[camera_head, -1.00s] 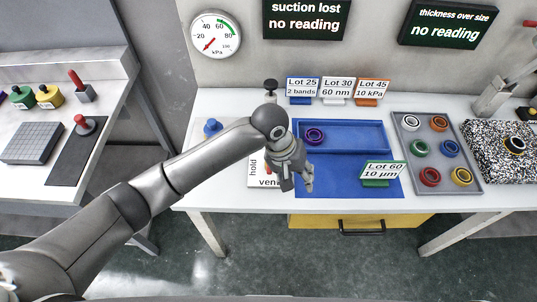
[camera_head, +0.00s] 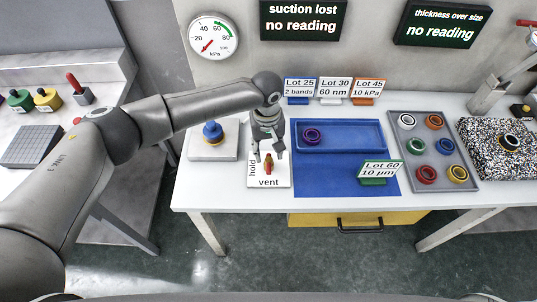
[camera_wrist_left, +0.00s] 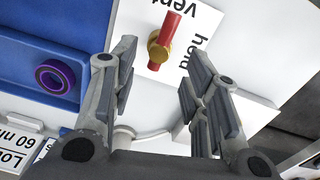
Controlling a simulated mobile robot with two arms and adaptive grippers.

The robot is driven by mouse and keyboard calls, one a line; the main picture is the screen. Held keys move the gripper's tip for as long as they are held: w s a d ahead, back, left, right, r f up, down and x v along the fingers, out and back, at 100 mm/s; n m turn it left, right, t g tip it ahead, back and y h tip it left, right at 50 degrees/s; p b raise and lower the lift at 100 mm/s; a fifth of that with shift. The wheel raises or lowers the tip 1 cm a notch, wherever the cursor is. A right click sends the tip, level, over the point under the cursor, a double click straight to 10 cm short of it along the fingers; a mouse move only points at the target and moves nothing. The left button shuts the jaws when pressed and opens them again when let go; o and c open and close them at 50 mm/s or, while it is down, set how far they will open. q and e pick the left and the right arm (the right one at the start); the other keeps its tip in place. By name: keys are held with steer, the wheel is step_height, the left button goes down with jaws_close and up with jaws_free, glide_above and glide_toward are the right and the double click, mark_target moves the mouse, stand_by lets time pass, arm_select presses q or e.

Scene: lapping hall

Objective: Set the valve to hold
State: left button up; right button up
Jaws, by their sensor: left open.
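The valve (camera_head: 268,166) has a red handle on a brass hub. It sits on a white plate (camera_head: 280,182) with "hold" along the left side and "vent" along the front edge. The handle points toward "vent"; it also shows in the left wrist view (camera_wrist_left: 170,28). My left gripper (camera_head: 268,153) is open and points down over the plate, just above and behind the handle. In the left wrist view, the hub lies in the gap between the fingertips (camera_wrist_left: 160,62), with no contact visible. My right gripper is not in view.
A blue tray (camera_head: 378,135) with a purple ring (camera_head: 312,135) lies right of the valve. A blue knob (camera_head: 212,132) on a pale block stands left. Lot signs (camera_head: 333,88) stand behind. A grey tray (camera_head: 398,155) of coloured rings is farther right. The gauge (camera_head: 214,36) reads low.

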mark_target(269, 159)
arm_select(q)
steer(key=shift+d+f, duration=0.1)
steer(key=shift+f, duration=2.1)
steer(key=shift+c, duration=0.2)
jaws_close()
